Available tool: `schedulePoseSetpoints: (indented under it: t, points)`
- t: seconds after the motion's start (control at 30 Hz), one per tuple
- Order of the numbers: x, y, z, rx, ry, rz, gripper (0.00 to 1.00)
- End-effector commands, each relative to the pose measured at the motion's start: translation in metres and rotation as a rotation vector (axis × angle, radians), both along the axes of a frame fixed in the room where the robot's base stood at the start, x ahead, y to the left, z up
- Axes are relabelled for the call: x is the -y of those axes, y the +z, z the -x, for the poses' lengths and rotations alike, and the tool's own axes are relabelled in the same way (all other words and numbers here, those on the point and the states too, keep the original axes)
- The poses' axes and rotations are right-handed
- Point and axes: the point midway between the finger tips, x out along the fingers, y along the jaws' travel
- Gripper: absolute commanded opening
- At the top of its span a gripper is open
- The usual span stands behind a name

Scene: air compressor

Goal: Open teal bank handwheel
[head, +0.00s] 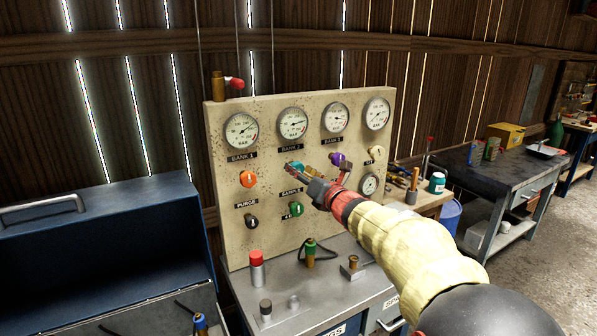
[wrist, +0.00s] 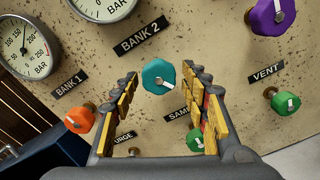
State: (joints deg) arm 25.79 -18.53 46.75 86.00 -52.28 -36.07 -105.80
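The teal handwheel (wrist: 158,76) sits on the beige panel under the BANK 2 label, with a pale mark on its face. In the head view it is mostly hidden behind my gripper, with a bit of teal (head: 296,166) showing. My gripper (head: 303,172) is at the panel front, reaching in from the right. In the wrist view my gripper (wrist: 158,84) is open, with one finger on either side of the teal handwheel. Both fingers look apart from it there, and I cannot tell whether the tips touch the panel.
An orange handwheel (head: 248,179) is to the left, a purple one (head: 338,159) to the right and a green one (head: 296,208) below. Gauges (head: 292,123) line the panel top. A grey bench (head: 330,290) with small fittings stands below. A blue lidded chest (head: 110,235) is at left.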

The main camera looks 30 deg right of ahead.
Motion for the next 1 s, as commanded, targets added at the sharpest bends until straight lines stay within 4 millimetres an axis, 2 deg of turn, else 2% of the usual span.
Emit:
schedulePoseSetpoints:
  t: [0.33, 0.8, 1.0]
  points:
    - [0.0, 0.002, 0.003, 0.003, -0.001, -0.001, 0.48]
    - [0.003, 0.003, 0.052, 0.003, -0.002, -0.001, 0.48]
    - [0.002, 0.002, 0.06, 0.004, 0.0, -0.001, 0.48]
